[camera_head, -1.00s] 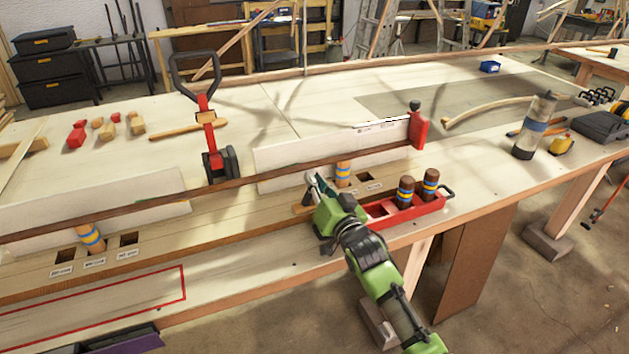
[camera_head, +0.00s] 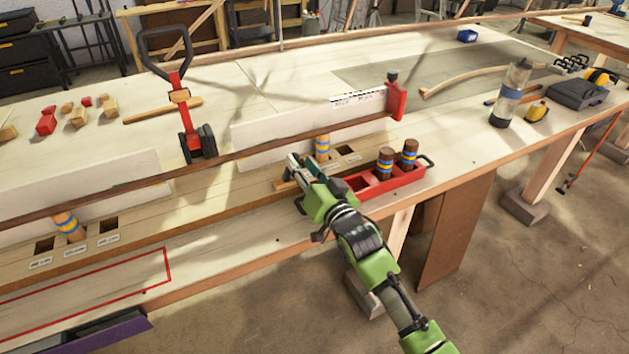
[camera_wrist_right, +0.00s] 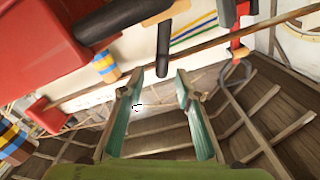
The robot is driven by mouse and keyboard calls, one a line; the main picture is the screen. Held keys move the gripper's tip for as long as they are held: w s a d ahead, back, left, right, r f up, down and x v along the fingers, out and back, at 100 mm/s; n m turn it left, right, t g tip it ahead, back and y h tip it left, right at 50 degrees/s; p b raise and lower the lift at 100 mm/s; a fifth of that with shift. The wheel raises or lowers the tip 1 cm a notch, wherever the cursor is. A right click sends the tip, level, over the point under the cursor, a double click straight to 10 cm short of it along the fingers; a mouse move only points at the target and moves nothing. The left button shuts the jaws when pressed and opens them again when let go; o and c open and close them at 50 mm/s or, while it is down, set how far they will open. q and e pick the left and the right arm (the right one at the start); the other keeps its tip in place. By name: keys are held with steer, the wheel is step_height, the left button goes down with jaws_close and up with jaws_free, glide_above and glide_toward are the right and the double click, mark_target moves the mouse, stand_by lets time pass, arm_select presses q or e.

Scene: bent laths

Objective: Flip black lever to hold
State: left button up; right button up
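A black loop handle (camera_head: 167,52) stands on a red stem with black rollers beside the long thin lath (camera_head: 190,170). A red end stop (camera_head: 396,104) with a black knob (camera_head: 392,78) is at the lath's right end. I cannot tell which black part is the lever. My right gripper (camera_head: 298,170) is above the bench's front edge, at the left end of the red tray (camera_head: 350,182). In the wrist view its teal fingers (camera_wrist_right: 158,100) are apart with nothing between them. A black bar (camera_wrist_right: 130,18) by a large red body (camera_wrist_right: 40,55) lies beyond them. My left gripper is out of view.
Striped pegs (camera_head: 385,160) stand in the tray, and others (camera_head: 68,226) under the lath. Wooden blocks (camera_head: 78,116) lie at the left. A bottle (camera_head: 510,95) stands at the right. Open bench top (camera_head: 270,85) lies behind the lath.

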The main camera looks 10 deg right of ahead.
steer(key=v, duration=0.8)
